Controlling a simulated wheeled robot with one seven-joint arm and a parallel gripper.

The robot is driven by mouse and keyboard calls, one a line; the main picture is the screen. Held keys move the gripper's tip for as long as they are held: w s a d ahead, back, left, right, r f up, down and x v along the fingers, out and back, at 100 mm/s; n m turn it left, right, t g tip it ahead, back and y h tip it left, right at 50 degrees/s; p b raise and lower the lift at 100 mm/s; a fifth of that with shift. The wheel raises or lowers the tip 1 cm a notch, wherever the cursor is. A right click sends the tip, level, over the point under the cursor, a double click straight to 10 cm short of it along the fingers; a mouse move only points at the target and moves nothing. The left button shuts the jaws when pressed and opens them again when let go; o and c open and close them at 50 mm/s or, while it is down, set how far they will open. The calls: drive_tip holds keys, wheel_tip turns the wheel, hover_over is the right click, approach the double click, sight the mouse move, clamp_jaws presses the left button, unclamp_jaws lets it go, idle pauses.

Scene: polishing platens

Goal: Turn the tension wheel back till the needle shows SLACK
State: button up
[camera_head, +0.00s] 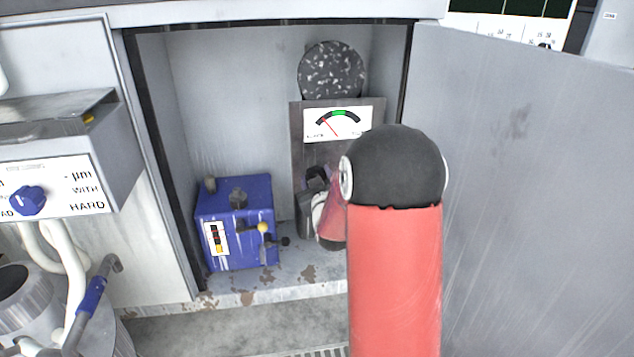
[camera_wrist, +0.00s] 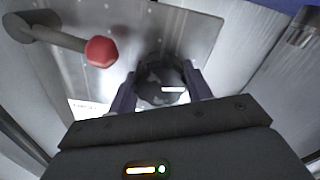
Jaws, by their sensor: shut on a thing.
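The tension gauge (camera_head: 338,123) is a white dial on a grey plate inside the open cabinet. Its red needle leans up and left, left of the green band, short of the scale's left end; the small lettering is hard to read. A sliver of the dial also shows in the wrist view (camera_wrist: 85,107). My gripper (camera_head: 317,178) is below the dial, partly hidden by my red arm. In the wrist view my gripper (camera_wrist: 162,74) has its two dark fingers shut on either side of a dark, mottled wheel (camera_wrist: 163,91). In the head view this wheel is mostly hidden.
A dark speckled disc (camera_head: 332,69) sits above the gauge. A blue box (camera_head: 236,222) with small levers stands on the cabinet floor at left. The open door (camera_head: 520,200) bounds the right. A red-knobbed lever (camera_wrist: 102,52) is close by in the wrist view.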

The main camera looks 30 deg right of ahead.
idle(0.4)
drive_tip(key=o, duration=0.7)
drive_tip(key=v, duration=0.8)
drive_tip(key=shift+w, duration=0.1)
